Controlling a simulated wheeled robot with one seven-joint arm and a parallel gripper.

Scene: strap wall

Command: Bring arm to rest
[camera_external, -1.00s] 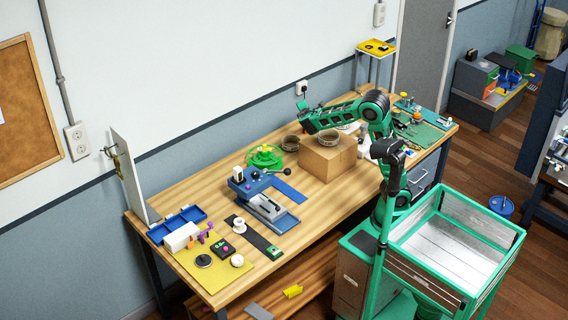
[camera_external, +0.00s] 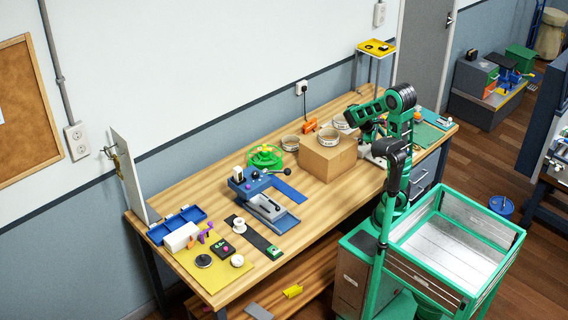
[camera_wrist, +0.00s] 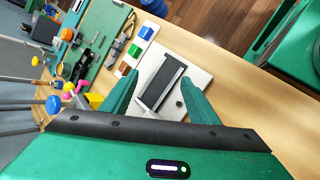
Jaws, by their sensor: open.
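My green arm (camera_external: 385,103) is folded back above the right part of the workbench, its elbow up and its end turned down. My gripper (camera_wrist: 159,77) is open, with two green fingers apart and nothing between them. In the wrist view a pale plate with a black slotted part (camera_wrist: 165,80) lies on the bench beyond the fingers. The fingers appear to be above the bench; their exact height cannot be told.
A cardboard box (camera_external: 328,157) with a round tin (camera_external: 329,142) on top stands left of the arm. A blue clamp device (camera_external: 262,198) and green wheel (camera_external: 265,157) lie farther left. A green mat (camera_wrist: 103,40) with tools is at the right end.

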